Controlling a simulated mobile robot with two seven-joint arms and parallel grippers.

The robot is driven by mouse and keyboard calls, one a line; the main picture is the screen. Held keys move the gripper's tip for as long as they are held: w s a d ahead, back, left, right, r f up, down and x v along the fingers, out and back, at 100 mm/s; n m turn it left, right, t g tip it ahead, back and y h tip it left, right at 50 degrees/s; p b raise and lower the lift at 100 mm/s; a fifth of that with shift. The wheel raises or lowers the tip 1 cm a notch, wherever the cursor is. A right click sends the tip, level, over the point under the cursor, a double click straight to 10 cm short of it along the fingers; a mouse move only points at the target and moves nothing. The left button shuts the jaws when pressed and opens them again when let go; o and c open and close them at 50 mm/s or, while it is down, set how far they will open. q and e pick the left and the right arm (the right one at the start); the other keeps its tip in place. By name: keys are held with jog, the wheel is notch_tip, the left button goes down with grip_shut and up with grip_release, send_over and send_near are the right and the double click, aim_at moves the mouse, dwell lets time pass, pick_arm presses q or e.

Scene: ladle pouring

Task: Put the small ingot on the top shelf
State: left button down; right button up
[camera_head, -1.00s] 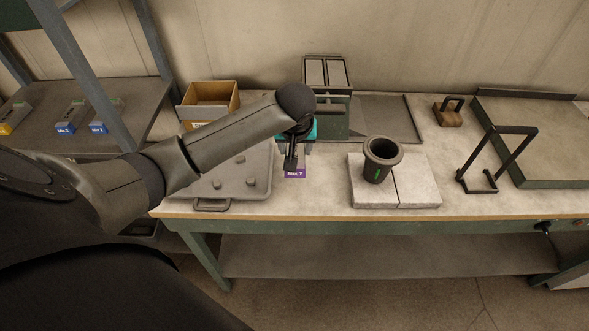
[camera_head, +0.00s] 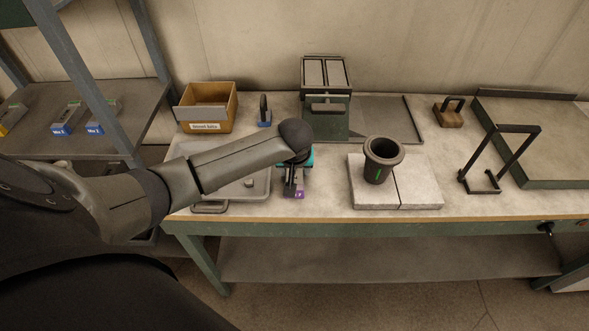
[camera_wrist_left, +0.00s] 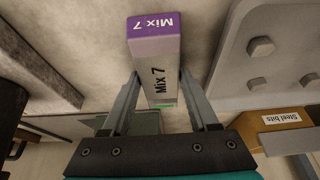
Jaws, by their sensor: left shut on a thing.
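The small ingot is a grey bar with a purple end marked "Mix 7" (camera_wrist_left: 155,62). In the head view its purple end (camera_head: 299,195) shows just below my left gripper (camera_head: 292,186), near the front of the bench. My left gripper (camera_wrist_left: 158,88) is shut on the ingot, with one finger on each side of it in the left wrist view. Whether the ingot is clear of the bench top is hard to tell. A grey rack stands at the left, with a shelf (camera_head: 130,95) in view and a dark green part (camera_head: 18,14) above it, cut by the frame. My right gripper is not in view.
Several other ingots, including a blue-ended one (camera_head: 102,118), lie on the rack's shelf. On the bench (camera_head: 340,225) are a "Steel bits" box (camera_head: 207,127), a grey studded lid (camera_head: 258,187), a dark crucible (camera_head: 379,172) on pale slabs and a black frame (camera_head: 510,150). A rack post (camera_head: 88,75) stands left.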

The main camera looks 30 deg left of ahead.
pick_arm(q)
jog(key=shift+c, duration=0.8)
grip_release()
